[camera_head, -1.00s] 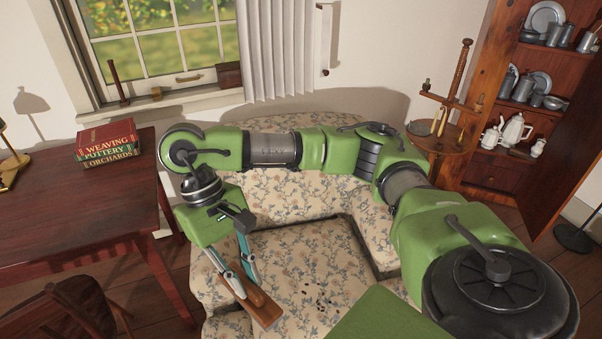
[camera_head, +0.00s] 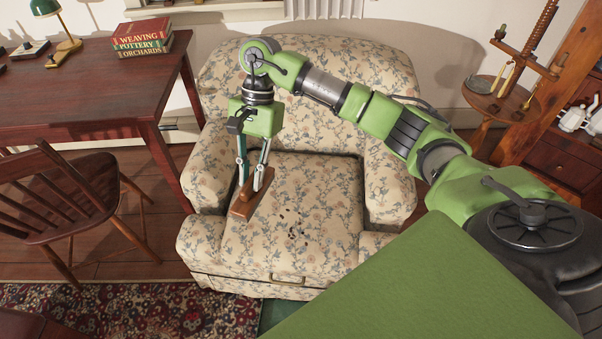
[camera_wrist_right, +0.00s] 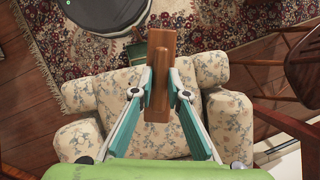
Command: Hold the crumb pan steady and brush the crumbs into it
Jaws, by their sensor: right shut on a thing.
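My right gripper (camera_head: 252,184) is shut on the wooden brush (camera_head: 243,209), over the left side of the patterned armchair's seat. In the right wrist view the brush (camera_wrist_right: 159,60) sits between the fingertips (camera_wrist_right: 159,94); its bristles are not clear. I cannot tell whether it touches the cushion. Dark crumbs (camera_head: 292,222) lie scattered on the seat, right of the brush. I cannot make out the crumb pan for sure; a dark green patch (camera_head: 274,313) shows below the chair's front, partly hidden by a large green surface of mine. My left gripper is not in view.
The armchair (camera_head: 312,180) has raised arms on both sides and a high back. A desk (camera_head: 95,95) with books (camera_head: 140,38) and a wooden chair (camera_head: 60,195) stand at left. A patterned rug (camera_head: 150,310) lies in front. A round wooden stand (camera_head: 497,95) is at right.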

